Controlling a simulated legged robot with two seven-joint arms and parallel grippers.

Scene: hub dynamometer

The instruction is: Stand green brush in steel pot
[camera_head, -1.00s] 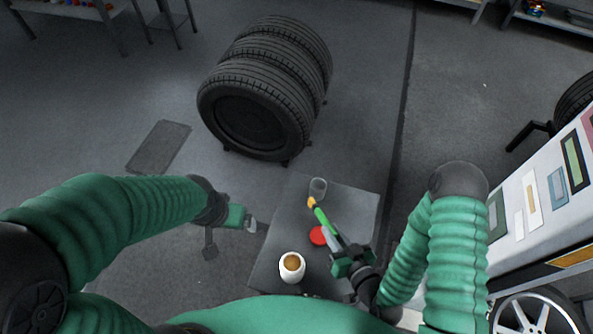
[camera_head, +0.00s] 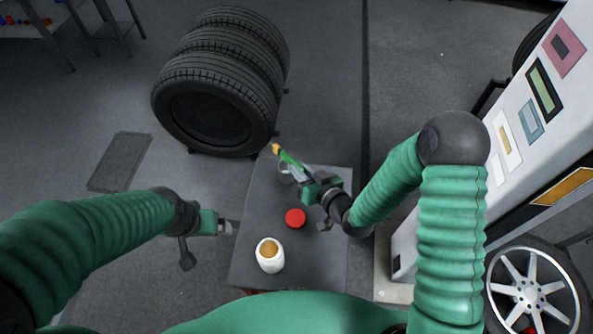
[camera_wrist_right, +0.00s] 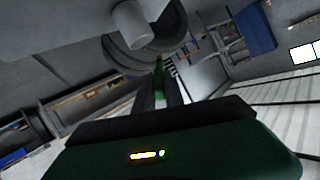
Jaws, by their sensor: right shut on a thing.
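The green brush (camera_head: 290,160) with a yellow tip is held in my right gripper (camera_head: 306,182), which is shut on it. It slants up and to the left, its tip pointing away from me. The steel pot (camera_head: 285,177) stands near the far end of the grey table, partly hidden behind the brush and gripper. In the right wrist view the pot (camera_wrist_right: 132,26) shows beyond the green brush (camera_wrist_right: 159,84), which sits between the fingers. Whether brush and pot touch cannot be told. My left gripper (camera_head: 229,227) is off the table's left edge; its jaw opening is unclear.
On the grey table (camera_head: 262,205) stand a red round thing (camera_head: 295,217) and a white jar (camera_head: 269,254) with tan contents. A stack of tires (camera_head: 220,85) lies beyond the table. A white machine cabinet (camera_head: 500,150) stands at right.

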